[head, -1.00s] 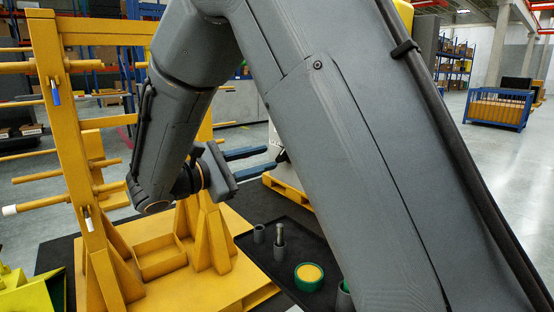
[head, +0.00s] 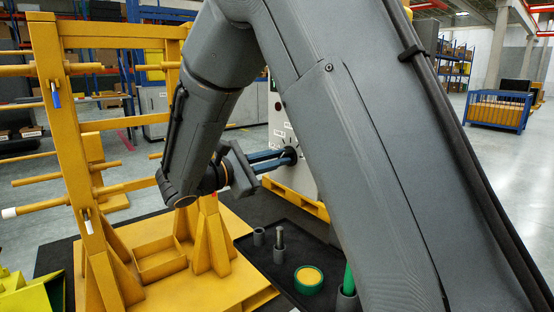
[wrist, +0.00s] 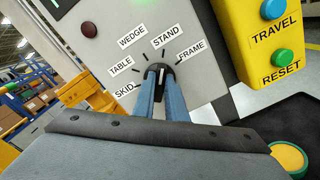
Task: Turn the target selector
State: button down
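The target selector is a dark round knob (wrist: 160,69) on a light grey panel, with the labels SKID, TABLE, WEDGE, STAND and FRAME fanned around it. My gripper (wrist: 161,92) reaches it with two blue fingers, one on each side of the knob's narrow grip. The fingers are close together and look shut on it. A pale mark shows on the grip between the fingers, but I cannot tell surely which label it points at. In the head view my gripper (head: 277,158) meets the knob (head: 291,154) at the cabinet front, partly beside my forearm.
A yellow box with a blue TRAVEL button (wrist: 273,9) and a green RESET button (wrist: 281,59) sits right of the panel. A dark red lamp or button (wrist: 89,29) is at upper left. A yellow rack (head: 75,130) stands left of my arm; a dark tray (head: 262,262) lies below.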

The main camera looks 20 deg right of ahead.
jog(key=shift+f+m, duration=0.1)
jog(key=shift+m, duration=0.3)
jog(key=shift+f+m+b, duration=0.15)
jog(key=shift+m+b, duration=2.45)
jog(key=shift+m, duration=1)
jog(key=c, duration=1.8)
grip_release()
jog(key=shift+s, duration=0.1)
jog(key=v, duration=0.7)
jog(key=shift+s+a, duration=0.15)
jog(key=shift+a, duration=0.2)
